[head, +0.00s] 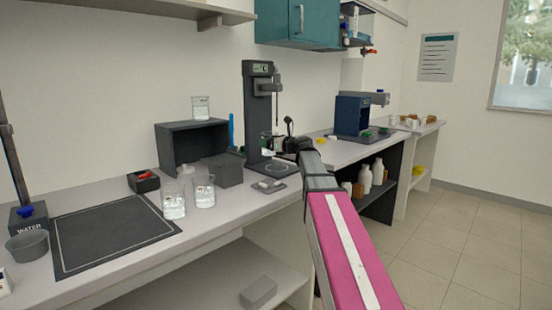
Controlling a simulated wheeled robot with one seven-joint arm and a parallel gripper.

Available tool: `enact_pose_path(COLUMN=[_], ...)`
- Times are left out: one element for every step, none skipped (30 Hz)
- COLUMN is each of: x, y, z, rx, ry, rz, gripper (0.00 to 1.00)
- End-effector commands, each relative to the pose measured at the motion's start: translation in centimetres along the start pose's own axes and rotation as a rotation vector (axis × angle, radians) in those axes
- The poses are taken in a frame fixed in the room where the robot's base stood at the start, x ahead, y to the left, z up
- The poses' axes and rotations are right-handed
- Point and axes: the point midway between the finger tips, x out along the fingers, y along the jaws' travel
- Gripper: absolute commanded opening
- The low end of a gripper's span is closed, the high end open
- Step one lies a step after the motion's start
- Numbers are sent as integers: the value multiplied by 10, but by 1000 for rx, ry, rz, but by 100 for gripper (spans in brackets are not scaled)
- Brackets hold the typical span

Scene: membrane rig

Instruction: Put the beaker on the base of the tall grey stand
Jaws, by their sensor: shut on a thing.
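The tall grey stand (257,105) rises at the back of the bench, with a dark flat base (272,168) at its foot. My gripper (277,145) is in front of the stand's column, above the base. It is shut on a small clear thing that looks like the beaker (267,143), partly hidden by the fingers and small in view. I cannot tell whether the beaker touches the base; it appears above it. Other glass beakers stand on the bench (174,201) (204,191) and on top of the dark open box (201,107).
A grey block (223,169) stands left of the base, and a small grey tray (269,186) lies in front of it. A black mat (112,231) covers the bench at left. A blue machine (353,115) stands on the right bench, past a gap with shelves.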

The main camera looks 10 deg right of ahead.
Motion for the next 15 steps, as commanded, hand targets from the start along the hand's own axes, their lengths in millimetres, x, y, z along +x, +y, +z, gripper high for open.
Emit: enact_pose_path(x=[2, 2, 1, 1, 1, 1, 1, 1, 0, 0, 0, -1, -1, -1, -1], y=[-13, -19, -27, -32, -37, -43, -46, -49, -52, -54, -56, -57, -57, -57, -57], z=[-6, -9, -13, -17, -20, -23, -25, -27, -29, -30, -31, -32, -33, -34, -37], rx=[2, 2, 1, 2, 2, 2, 1, 0, 0, 0, 0, 0, 0, 1, 1], ry=[1, 1, 0, 0, 0, 0, 0, 0, 0, 0, 0, -1, -1, -1, 0], rz=[-1, 0, 0, 0, 0, 0, 0, 1, 1, 2, 2, 2, 2, 2, 2], gripper=[43, 43, 43, 43, 43, 43, 43, 43, 43, 43, 43, 43, 43, 43, 43])
